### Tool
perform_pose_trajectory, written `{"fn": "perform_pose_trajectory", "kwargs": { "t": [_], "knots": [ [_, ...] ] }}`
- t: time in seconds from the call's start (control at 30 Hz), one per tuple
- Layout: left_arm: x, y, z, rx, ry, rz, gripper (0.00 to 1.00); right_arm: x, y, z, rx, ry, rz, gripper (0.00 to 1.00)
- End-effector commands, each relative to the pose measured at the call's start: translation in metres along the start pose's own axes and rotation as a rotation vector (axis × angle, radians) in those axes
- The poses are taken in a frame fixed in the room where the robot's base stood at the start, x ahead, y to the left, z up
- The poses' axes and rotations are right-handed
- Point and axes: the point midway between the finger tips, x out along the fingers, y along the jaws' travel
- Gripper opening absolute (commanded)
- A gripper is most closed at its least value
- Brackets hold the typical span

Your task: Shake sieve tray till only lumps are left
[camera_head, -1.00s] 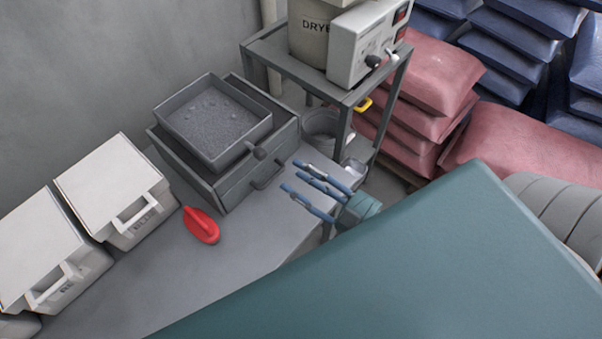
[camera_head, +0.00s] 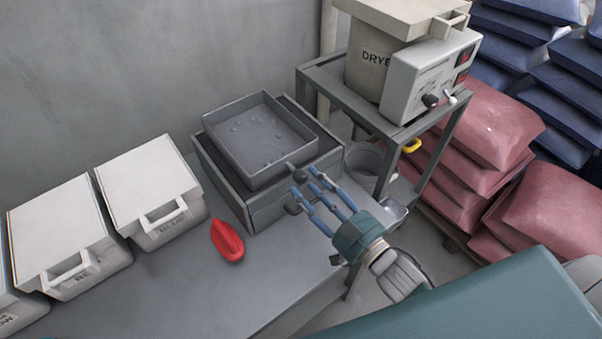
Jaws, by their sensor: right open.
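The grey square sieve tray (camera_head: 225,153) sits on top of a dark grey box with a drawer (camera_head: 262,207) on the bench. Several small grey lumps (camera_head: 262,133) lie scattered on its otherwise bare floor. A dark knob handle (camera_head: 294,171) sticks out at the tray's near right corner. My right gripper (camera_head: 305,190) is open, its blue fingers close to that knob and in front of the box's drawer handle. Contact with the knob cannot be told.
A red scoop (camera_head: 228,241) lies on the grey bench (camera_head: 200,288). White lidded bins (camera_head: 150,190) stand at the left. A dryer (camera_head: 376,62) and control box stand on a metal stand (camera_head: 385,130) at the right, with a grey bucket (camera_head: 364,160) below. Pink sacks (camera_head: 480,130) are stacked behind.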

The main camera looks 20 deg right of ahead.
Motion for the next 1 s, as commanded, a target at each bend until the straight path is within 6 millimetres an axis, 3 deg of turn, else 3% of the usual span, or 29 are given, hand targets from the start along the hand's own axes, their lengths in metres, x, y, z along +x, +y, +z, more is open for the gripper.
{"fn": "perform_pose_trajectory", "kwargs": {
  "t": [0.1, 0.23, 0.6, 0.63, 0.83, 1.0],
  "knots": [
    [-0.007, 0.000, -0.001, 0.000, 0.000, 0.000, 0.00, 0.021, 0.000, -0.003, -0.001, 0.001, 0.000, 0.43],
    [-0.009, 0.000, -0.001, 0.000, 0.000, 0.000, 0.00, 0.034, 0.000, -0.001, 0.000, 0.000, 0.000, 0.43],
    [-0.010, -0.001, -0.001, 0.000, 0.000, 0.000, 0.00, 0.041, 0.000, 0.001, 0.000, -0.001, 0.000, 0.43],
    [-0.010, -0.001, -0.001, 0.000, 0.000, 0.000, 0.00, 0.041, 0.000, 0.001, 0.000, -0.001, 0.000, 0.41],
    [-0.010, -0.001, -0.001, 0.000, 0.000, -0.001, 0.00, 0.041, 0.000, 0.000, -0.001, -0.001, -0.001, 0.01],
    [-0.010, -0.001, 0.000, 0.000, -0.001, -0.001, 0.00, 0.041, 0.000, 0.000, -0.001, 0.001, -0.001, 0.00]
  ]
}}
